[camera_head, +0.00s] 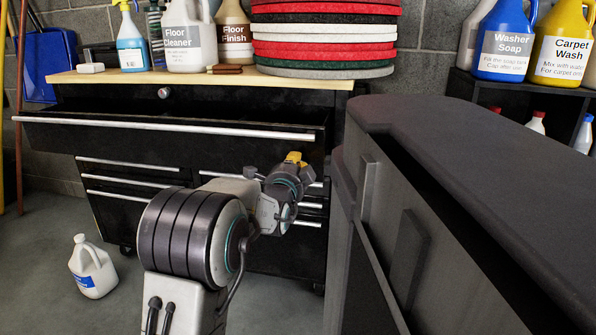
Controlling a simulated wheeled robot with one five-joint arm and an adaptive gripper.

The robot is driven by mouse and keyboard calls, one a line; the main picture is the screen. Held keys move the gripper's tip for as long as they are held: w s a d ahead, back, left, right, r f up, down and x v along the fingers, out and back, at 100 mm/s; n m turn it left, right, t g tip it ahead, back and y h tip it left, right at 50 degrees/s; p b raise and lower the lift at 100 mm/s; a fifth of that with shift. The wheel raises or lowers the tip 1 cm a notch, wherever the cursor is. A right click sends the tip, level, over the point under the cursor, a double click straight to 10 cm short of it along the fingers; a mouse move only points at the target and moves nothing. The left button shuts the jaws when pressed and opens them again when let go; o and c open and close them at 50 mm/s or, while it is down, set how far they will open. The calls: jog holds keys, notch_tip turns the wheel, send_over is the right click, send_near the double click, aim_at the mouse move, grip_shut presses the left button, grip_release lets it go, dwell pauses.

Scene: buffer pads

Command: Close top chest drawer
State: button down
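The black tool chest stands ahead, with a light wooden top (215,78). Its wide top drawer (170,128) is pulled open and sticks out toward me, with a long silver handle along its front edge. The lower drawers (130,178) look shut. My arm reaches up from the bottom middle toward the chest's right part. My gripper (298,168) is at the arm's far end, below the right end of the top drawer's handle. It looks apart from the handle, though depth is hard to judge. Its fingers are mostly hidden by the wrist, so their opening does not show.
A large dark cabinet or machine (450,190) fills the right side, close to my arm. Buffer pads (325,42) and cleaner bottles (187,40) stand on the chest. A white jug (93,268) stands on the floor at left. Floor between jug and arm is clear.

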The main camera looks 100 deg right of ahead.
jog(key=shift+s+d+b, duration=0.15)
jog(key=shift+d+b, duration=0.25)
jog(key=shift+d, duration=0.05)
jog(key=shift+d, duration=0.1)
